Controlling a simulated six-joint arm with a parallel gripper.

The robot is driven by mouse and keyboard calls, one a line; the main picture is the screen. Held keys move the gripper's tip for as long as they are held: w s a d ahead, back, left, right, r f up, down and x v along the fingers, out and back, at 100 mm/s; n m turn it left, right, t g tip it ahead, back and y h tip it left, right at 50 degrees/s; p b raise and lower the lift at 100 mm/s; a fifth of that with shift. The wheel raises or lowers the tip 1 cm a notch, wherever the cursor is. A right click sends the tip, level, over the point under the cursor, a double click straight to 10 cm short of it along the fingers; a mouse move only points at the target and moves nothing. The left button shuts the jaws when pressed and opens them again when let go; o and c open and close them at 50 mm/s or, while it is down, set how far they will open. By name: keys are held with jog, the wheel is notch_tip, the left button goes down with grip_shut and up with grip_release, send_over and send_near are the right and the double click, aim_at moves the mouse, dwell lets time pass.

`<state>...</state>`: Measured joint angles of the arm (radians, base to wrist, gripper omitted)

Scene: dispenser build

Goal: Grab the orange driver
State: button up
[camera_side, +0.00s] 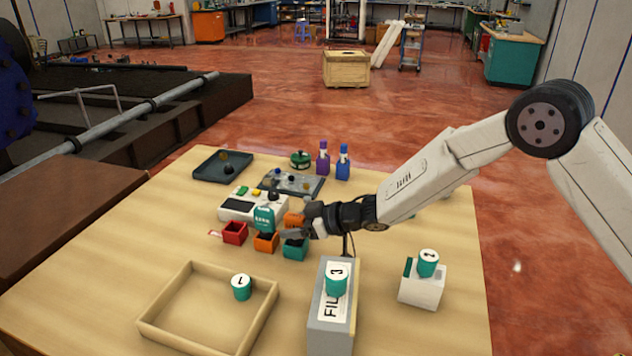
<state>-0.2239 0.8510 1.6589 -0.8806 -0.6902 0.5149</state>
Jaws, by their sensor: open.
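My gripper (294,222) is at the end of the arm coming from the right, low over the middle of the table. It is open. A small orange piece (294,219) shows right at the jaws and is partly covered by them. It may be the orange driver, but its shape is too small to tell. I cannot tell whether it lies between the fingers or just behind them. An orange open bin (266,243) stands just left of and below the gripper.
A red bin (235,233) and a teal bin (295,250) flank the orange bin. A teal labelled container (263,217) stands behind them. A wooden tray (160,322), a grey filling block (318,338) and a white block (420,290) are in front. Purple and blue bottles (342,163) stand at the back.

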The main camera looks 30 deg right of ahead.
dwell(0.3)
grip_shut()
jog(key=shift+r, duration=0.2)
jog(key=shift+r, duration=4.9)
